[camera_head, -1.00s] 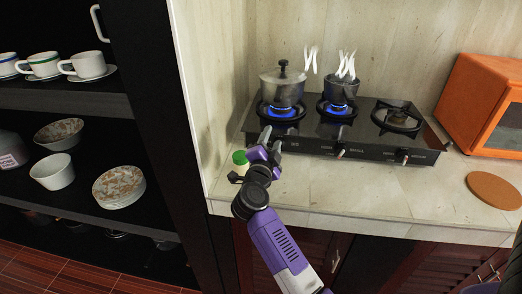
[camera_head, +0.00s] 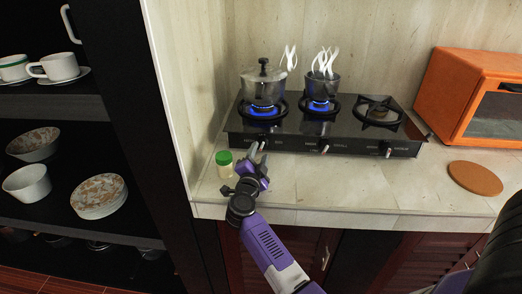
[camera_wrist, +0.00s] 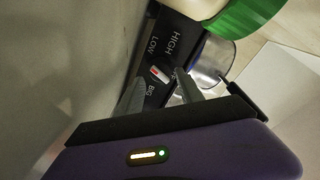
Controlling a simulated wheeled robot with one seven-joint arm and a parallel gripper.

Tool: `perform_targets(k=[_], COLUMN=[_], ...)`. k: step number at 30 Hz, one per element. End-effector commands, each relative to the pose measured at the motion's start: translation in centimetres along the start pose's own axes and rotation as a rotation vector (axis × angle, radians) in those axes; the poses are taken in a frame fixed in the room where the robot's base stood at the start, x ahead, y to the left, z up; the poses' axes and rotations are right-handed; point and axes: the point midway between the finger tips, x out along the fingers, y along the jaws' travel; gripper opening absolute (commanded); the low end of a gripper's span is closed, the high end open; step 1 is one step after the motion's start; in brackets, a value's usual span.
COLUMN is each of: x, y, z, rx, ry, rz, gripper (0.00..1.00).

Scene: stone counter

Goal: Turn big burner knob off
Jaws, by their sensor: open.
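The big burner knob (camera_wrist: 160,74) is a small white piece with a red mark on the black stove front, beside the lettering LOW, HIGH and BIG in the wrist view. My gripper (camera_wrist: 160,86) is open, with one finger on each side of the knob in that picture; contact cannot be told. In the head view, my gripper (camera_head: 257,153) is at the left of the stove's front panel and hides most of this knob. Blue flame (camera_head: 264,111) burns under the lidded pot (camera_head: 263,88) on the left burner.
A green-capped jar (camera_head: 224,162) stands close left of my gripper. A steaming smaller pot (camera_head: 321,86) sits over a lit middle burner; the right burner (camera_head: 379,112) is bare. A wall bounds the left. An orange oven (camera_head: 462,90) and round mat (camera_head: 475,178) are right.

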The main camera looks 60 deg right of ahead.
Motion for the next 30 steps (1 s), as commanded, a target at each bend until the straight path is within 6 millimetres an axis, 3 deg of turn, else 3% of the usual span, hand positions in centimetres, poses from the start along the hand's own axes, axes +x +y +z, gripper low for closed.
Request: perform_targets(k=[7, 19, 26, 30], x=[3.0, 3.6, 3.6, 3.6], y=[0.0, -0.1, -0.1, -0.1], z=[0.0, 0.0, 0.0, 0.0], rx=[0.000, 0.000, 0.000, 0.003], ry=[0.001, 0.000, 0.000, 0.000], rz=[0.000, -0.001, -0.001, -0.001], gripper=[0.44, 0.44, 0.00, 0.00])
